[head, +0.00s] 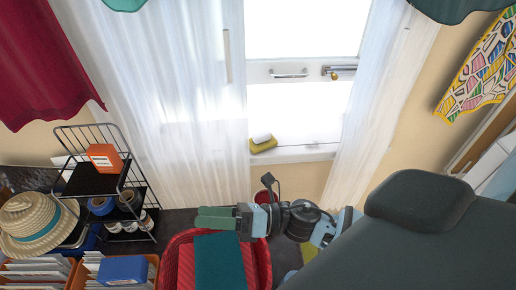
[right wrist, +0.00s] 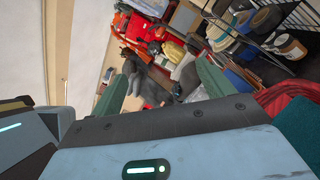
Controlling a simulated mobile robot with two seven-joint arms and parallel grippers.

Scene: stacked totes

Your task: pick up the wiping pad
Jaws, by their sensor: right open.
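A small yellow-green and white object (head: 263,143) lies on the window sill in the head view; it looks like the wiping pad, but it is too small to be sure. My right gripper (head: 215,218) is below it and a little to the left, well apart from it, with its green fingers pointing left above the red basket's edge. In the right wrist view the right gripper (right wrist: 160,92) shows its two green fingers spread apart with nothing held between them. The pad does not show in that view. My left gripper is not in view.
A red basket (head: 263,262) with a teal cloth (head: 219,262) stands below the gripper. A black wire rack (head: 148,192), straw hat (head: 38,222) and orange file boxes are at left. White curtains (head: 190,100) flank the window. A dark rounded shape fills the lower right.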

